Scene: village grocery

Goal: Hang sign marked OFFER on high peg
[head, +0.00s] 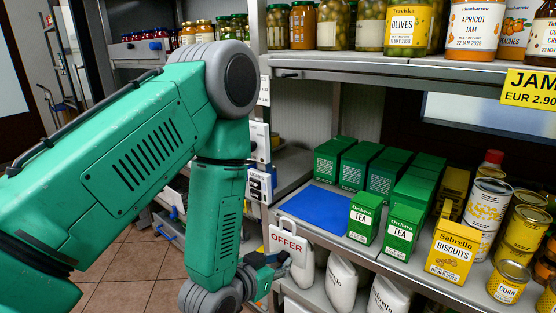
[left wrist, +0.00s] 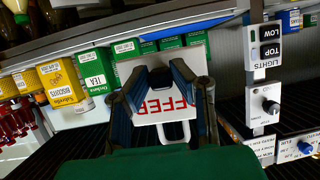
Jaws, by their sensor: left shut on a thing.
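The white sign with red OFFER lettering (head: 285,241) is in front of the shelf edge, near the lower middle of the head view. My left gripper (head: 275,264) is shut on it, holding it roughly upright with the lettering facing my head. In the left wrist view the sign (left wrist: 196,65) appears upside down between the fingers of my left gripper (left wrist: 170,78), with a white loop (left wrist: 175,141) at its top edge. The fingers cover part of the sign. I cannot make out the high peg in either view. My right gripper is out of view.
Green tea boxes (head: 364,217), yellow biscuit boxes (head: 451,250) and cans (head: 487,212) stand on the shelf behind. A blue mat (head: 331,207) lies bare there. White sacks (head: 341,282) are below.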

